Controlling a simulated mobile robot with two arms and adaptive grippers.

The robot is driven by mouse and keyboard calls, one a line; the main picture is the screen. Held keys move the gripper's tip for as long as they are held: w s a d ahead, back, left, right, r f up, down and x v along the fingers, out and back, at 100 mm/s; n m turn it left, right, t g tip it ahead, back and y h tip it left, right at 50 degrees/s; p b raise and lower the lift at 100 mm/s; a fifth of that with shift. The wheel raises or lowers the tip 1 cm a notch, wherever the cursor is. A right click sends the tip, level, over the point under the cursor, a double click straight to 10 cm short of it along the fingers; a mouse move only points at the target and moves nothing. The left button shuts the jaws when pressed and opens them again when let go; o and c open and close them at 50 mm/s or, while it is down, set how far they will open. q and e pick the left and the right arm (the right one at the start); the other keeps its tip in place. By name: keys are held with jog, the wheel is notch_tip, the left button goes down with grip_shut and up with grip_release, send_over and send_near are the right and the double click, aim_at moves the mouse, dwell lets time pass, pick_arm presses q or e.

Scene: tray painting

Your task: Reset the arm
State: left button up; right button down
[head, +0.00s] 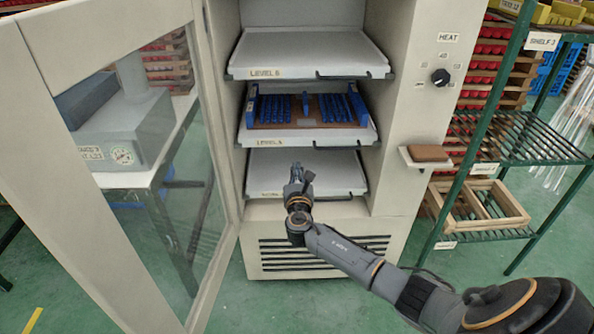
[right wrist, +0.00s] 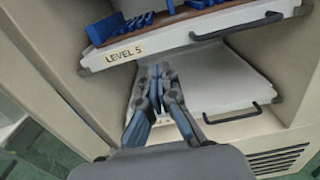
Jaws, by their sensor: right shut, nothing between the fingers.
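My right arm (head: 350,255) reaches in from the lower right to the front of an open cabinet (head: 415,130). My right gripper (head: 296,168) is shut and empty. It points at the lowest shelf (head: 335,172), overlapping its left part in the head view. In the right wrist view the closed fingers (right wrist: 160,72) show in front of the lowest shelf (right wrist: 225,85), below the shelf labelled LEVEL 5 (right wrist: 185,40). Whether they touch the shelf I cannot tell. My left gripper is not in view.
A brown tray with blue parts (head: 302,110) sits on the middle shelf (head: 350,135). The top shelf (head: 300,55) is bare. The glass door (head: 215,260) stands open at left. A green rack (head: 520,140) and a brown block on a ledge (head: 428,153) are at right.

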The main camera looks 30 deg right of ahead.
jog(key=shift+s+a, duration=0.2)
jog(key=shift+s, duration=0.15)
jog(key=s+a+f+m+g+y, duration=0.2)
jog(key=s+f+m+g, duration=0.3)
jog(key=f, duration=0.6)
jog(key=s+a+f+m+y, duration=0.1)
jog(key=s+f+m, duration=0.1)
jog(key=s+f, duration=0.8)
jog(key=s+a+f+m+g+y, duration=0.2)
jog(key=s+f+m+g, duration=0.15)
jog(key=f, duration=0.95)
jog(key=s+a+f+m+g+y, duration=0.1)
jog(key=s+a+f+m, duration=0.3)
jog(key=s, duration=0.9)
jog(key=s+a+f+m+g+y, duration=0.1)
jog(key=s+a+f+m+g, duration=0.2)
jog(key=s+f+m, duration=0.4)
jog(key=s+a+f+m+g+y+p, duration=0.1)
jog(key=s+a+f+m, duration=0.4)
jog(key=s, duration=1.5)
jog(key=shift+a+f+m+g+y, duration=0.15)
jog(key=shift+f+m+g+y, duration=0.3)
jog(key=shift+y, duration=0.15)
